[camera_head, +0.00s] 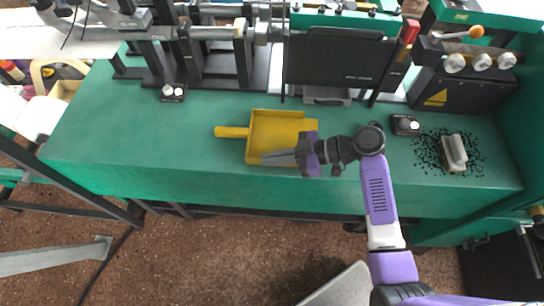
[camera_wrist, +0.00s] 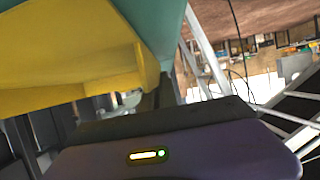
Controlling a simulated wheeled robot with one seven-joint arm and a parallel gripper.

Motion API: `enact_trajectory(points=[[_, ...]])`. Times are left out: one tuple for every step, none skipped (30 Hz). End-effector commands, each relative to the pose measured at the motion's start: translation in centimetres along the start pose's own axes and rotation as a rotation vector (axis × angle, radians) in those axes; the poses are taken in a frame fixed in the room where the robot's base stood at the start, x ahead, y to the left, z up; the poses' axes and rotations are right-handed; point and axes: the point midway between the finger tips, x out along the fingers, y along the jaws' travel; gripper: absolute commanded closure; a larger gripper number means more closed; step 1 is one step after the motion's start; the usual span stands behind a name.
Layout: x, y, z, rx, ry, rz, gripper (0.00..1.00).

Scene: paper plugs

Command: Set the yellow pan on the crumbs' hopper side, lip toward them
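The yellow pan (camera_head: 277,133) lies on the green bench top, its handle (camera_head: 231,132) pointing left and its broad open side facing right. My gripper (camera_head: 268,158) reaches in from the right, its grey fingers lying across the pan's front edge. In the wrist view the pan (camera_wrist: 70,65) fills the upper left, close to a dark finger. I cannot tell whether the fingers grip the pan's wall or only lie beside it. Black crumbs (camera_head: 428,151) are scattered at the right end of the bench, around a beige brush-like block (camera_head: 454,152).
A black box with a yellow warning triangle (camera_head: 455,97) stands behind the crumbs; I cannot tell if it is the hopper. A small black knob unit (camera_head: 405,125) sits between pan and crumbs. A dark panel (camera_head: 340,62) stands behind the pan. The bench left of the handle is clear.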

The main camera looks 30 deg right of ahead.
Motion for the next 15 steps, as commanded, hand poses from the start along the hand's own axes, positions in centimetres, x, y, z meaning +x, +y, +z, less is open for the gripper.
enact_trajectory(points=[[0.09, 0.01, 0.20, -0.001, 0.001, 0.000, 1.00], [0.13, 0.01, 0.29, -0.001, 0.001, 0.000, 1.00], [0.12, 0.00, 0.32, 0.000, 0.000, 0.000, 0.95], [0.08, 0.00, 0.23, 0.000, 0.000, 0.000, 0.89], [0.07, 0.00, 0.22, 0.000, 0.000, 0.000, 0.83], [0.08, 0.00, 0.21, 0.000, 0.000, 0.000, 0.75], [0.08, 0.00, 0.21, 0.000, 0.000, 0.000, 0.75], [0.08, 0.00, 0.21, 0.000, 0.000, 0.000, 0.75], [0.08, 0.00, 0.21, 0.000, 0.000, 0.000, 0.75], [0.08, 0.00, 0.20, 0.000, 0.000, 0.000, 0.75], [0.08, 0.00, 0.20, 0.000, 0.000, 0.000, 0.75], [0.08, 0.00, 0.20, 0.000, 0.000, 0.000, 0.75], [0.07, 0.00, 0.20, 0.000, 0.000, 0.000, 0.75], [0.07, 0.00, 0.20, 0.000, 0.000, 0.000, 0.75], [0.06, 0.00, 0.17, 0.000, 0.000, 0.000, 0.75]])
